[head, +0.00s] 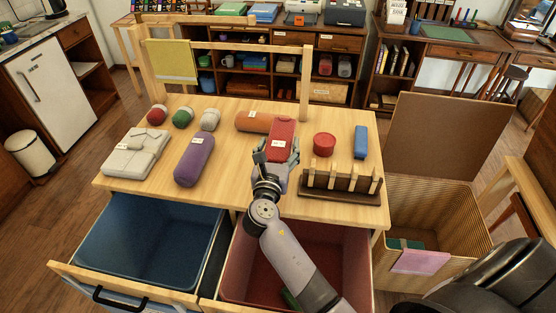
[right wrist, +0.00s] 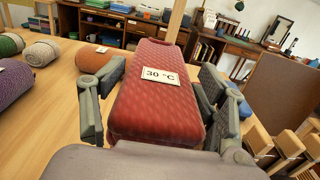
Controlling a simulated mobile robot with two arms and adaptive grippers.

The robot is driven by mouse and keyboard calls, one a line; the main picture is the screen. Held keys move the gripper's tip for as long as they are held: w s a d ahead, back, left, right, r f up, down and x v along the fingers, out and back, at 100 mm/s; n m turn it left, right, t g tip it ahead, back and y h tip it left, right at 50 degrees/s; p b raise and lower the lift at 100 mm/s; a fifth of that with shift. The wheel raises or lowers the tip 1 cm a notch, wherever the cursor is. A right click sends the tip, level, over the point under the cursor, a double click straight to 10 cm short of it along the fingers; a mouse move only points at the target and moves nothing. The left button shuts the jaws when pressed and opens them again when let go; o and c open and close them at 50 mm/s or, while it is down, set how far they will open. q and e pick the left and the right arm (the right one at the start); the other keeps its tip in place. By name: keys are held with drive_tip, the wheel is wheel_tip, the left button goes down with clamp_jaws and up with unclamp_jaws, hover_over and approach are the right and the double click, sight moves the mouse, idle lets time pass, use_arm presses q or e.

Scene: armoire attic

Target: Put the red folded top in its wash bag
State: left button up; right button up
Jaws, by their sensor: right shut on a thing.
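The red folded top (head: 283,133) is a long red bundle with a white label, at the middle of the wooden table (head: 235,175). In the right wrist view the top (right wrist: 155,110) fills the middle, and its label reads 30 °C. My right gripper (head: 278,150) is shut on it, with a finger on each long side. Whether the top touches the table or hangs just above it, I cannot tell. A pale folded cloth stack (head: 136,152) with labels lies at the table's left; I cannot tell whether it is a wash bag. My left gripper is not in view.
A purple roll (head: 194,160), an orange roll (head: 253,121), several small balls, a red round item (head: 324,144), a blue block (head: 361,142) and a slotted wooden rack (head: 340,185) share the table. Blue (head: 150,240) and red (head: 345,240) drawers stand open. An open wicker hamper (head: 440,220) stands right.

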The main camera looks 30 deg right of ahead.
wheel_tip(320, 180, up, 10)
drive_tip(key=shift+f+p, duration=0.15)
drive_tip(key=shift+p, duration=0.55)
